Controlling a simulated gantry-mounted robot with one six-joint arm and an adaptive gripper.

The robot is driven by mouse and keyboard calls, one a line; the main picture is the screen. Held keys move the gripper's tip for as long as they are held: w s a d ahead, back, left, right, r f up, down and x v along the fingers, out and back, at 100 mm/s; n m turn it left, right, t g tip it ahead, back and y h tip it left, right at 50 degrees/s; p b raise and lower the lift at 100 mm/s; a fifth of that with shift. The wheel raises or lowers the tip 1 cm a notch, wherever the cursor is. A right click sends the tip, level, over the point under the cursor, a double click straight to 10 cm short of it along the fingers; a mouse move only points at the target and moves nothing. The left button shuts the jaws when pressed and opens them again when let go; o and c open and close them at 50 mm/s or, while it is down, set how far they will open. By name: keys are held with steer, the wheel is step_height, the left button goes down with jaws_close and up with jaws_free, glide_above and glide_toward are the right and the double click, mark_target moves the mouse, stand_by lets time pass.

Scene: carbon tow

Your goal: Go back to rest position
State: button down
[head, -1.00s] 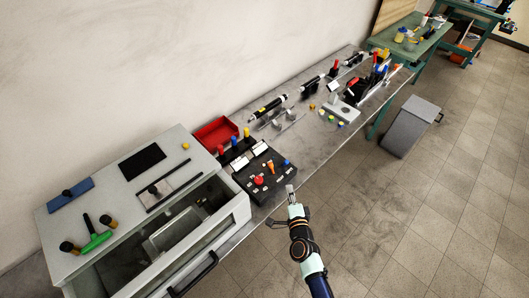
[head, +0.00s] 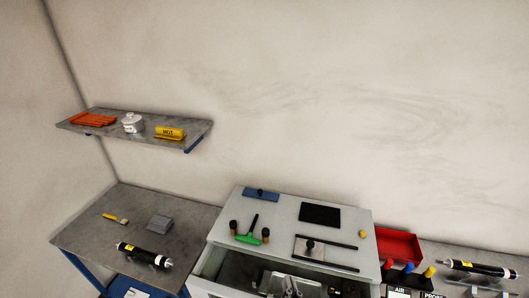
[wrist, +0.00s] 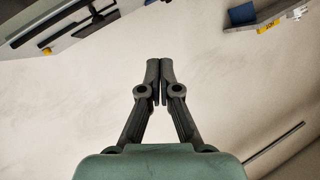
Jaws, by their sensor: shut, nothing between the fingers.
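My gripper (wrist: 159,64) shows in the wrist view with its two dark fingers shut together and nothing between them. Behind the fingertips is only bare pale wall, and they touch nothing. In the head view I cannot clearly make out my gripper or arm.
In the head view a grey cabinet (head: 345,225) with an open front stands at lower middle. A wall shelf (head: 150,125) holds a yellow HOT block (head: 169,133), a white pot (head: 133,123) and orange gloves (head: 93,119). A side table (head: 85,235) is at lower left, a red bin (head: 398,246) at right.

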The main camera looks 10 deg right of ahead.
steer(key=s+a+r+n+g+y, duration=0.1)
steer(key=s+a+r+n, duration=0.2)
steer(key=a, duration=0.3)
steer(key=s+a+r+n, duration=0.3)
steer(key=a+r, duration=0.1)
steer(key=a, duration=0.2)
step_height(320, 180, up, 15)
steer(key=p, duration=1.5)
steer(key=shift+s+g, duration=0.2)
steer(key=shift+g, duration=0.1)
